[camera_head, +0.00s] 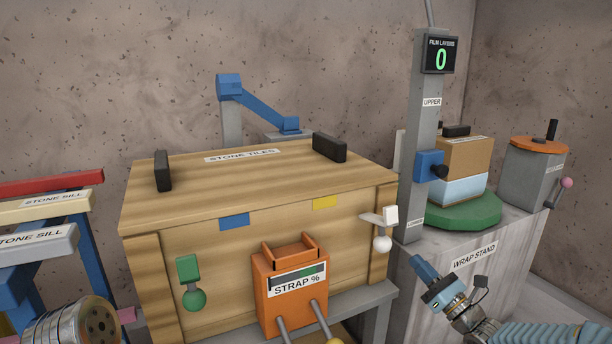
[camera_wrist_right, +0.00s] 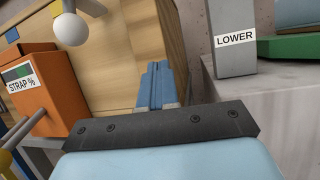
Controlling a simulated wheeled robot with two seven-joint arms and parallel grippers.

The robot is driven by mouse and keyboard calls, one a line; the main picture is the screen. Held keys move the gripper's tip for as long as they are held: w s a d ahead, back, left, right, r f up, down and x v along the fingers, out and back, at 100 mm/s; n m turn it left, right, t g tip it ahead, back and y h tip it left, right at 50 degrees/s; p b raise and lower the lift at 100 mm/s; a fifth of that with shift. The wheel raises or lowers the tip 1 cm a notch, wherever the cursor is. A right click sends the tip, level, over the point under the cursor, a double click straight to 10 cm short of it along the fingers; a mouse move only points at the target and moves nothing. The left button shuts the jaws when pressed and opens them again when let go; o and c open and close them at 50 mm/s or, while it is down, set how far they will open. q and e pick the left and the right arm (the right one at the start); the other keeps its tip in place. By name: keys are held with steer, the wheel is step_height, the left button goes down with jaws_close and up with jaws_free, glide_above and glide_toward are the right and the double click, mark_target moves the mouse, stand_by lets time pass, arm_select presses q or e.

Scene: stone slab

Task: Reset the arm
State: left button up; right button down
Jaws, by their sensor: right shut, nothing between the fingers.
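My right gripper (camera_head: 416,262) is shut and empty, in front of the wrap stand's grey block at the lower right of the head view. A white lever with a knob (camera_head: 382,243) is on the crate's right front, apart from my gripper. My left gripper is not in view.
The wooden crate (camera_head: 180,210), labelled STONE TILES, fills the middle. An orange STRAP % box (camera_head: 290,308) stands before it. The wrap stand (camera_head: 470,250) carries a grey mast (camera_head: 422,130), its display reading 0, and a green turntable (camera_head: 465,213). Stone sills (camera_head: 40,205) are racked at left.

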steer(key=s+a+f+n+g+y+p, duration=0.1)
steer(key=s+a+f+n+g, duration=0.5)
steer(key=a+f, duration=0.4)
steer(key=s+a+f+n+g+p, duration=0.1)
steer(key=s+a+f+n+g, duration=0.4)
steer(key=s+a+f+g, duration=0.35)
steer(key=s+f+n+g+h+p, duration=0.2)
steer(key=s+f+n+h, duration=0.6)
steer(key=s+f+n, duration=0.6)
steer(key=s+n+g, duration=0.1)
steer(key=s+n, duration=0.2)
steer(key=shift+s+a+f+n+g+h, duration=0.25)
steer(key=shift+s+a+n+g+h, duration=0.05)
steer(key=shift+s+g+h, duration=0.1)
